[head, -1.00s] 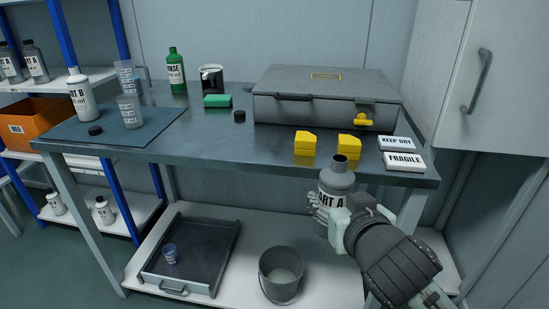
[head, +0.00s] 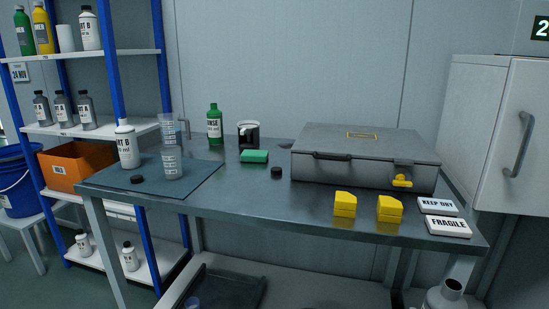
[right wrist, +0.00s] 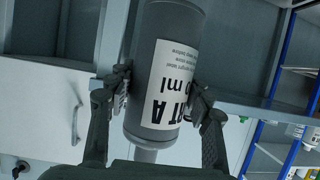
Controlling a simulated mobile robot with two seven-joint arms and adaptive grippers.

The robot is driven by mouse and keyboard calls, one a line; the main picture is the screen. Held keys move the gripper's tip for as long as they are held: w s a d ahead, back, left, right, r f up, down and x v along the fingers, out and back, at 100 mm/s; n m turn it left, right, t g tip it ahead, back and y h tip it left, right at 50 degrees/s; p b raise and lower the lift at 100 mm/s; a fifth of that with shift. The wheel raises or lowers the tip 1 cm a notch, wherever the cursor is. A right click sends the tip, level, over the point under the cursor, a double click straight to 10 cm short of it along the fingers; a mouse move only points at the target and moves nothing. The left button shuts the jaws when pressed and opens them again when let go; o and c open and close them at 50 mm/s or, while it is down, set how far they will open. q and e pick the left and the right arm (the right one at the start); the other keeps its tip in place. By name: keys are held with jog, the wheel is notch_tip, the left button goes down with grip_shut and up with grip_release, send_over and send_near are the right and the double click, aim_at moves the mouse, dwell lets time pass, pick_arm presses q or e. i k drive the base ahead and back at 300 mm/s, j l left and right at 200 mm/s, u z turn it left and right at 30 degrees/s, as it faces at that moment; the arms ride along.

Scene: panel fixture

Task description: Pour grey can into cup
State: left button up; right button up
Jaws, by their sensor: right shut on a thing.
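The grey can labelled PART A (head: 444,298) is at the bottom right of the head view, below the table's front edge, its open dark neck facing up. In the right wrist view the can (right wrist: 167,45) sits between the fingers of my right gripper (right wrist: 160,98), which is shut on it. A clear graduated cup (head: 172,164) stands upright on the blue mat (head: 205,180) at the table's left, far from the can. The fingers of my right gripper are out of the head view. My left gripper is not in view.
A grey case (head: 365,160), yellow blocks (head: 345,205) and label blocks (head: 447,226) occupy the right. The table's front middle is clear.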

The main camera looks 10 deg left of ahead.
aim_at(170, 156)
jog(key=j, duration=0.55)
jog(key=k+j, duration=0.15)
jog(key=j, duration=0.95)
jog(key=k+j, duration=0.15)
jog(key=j, duration=0.4)
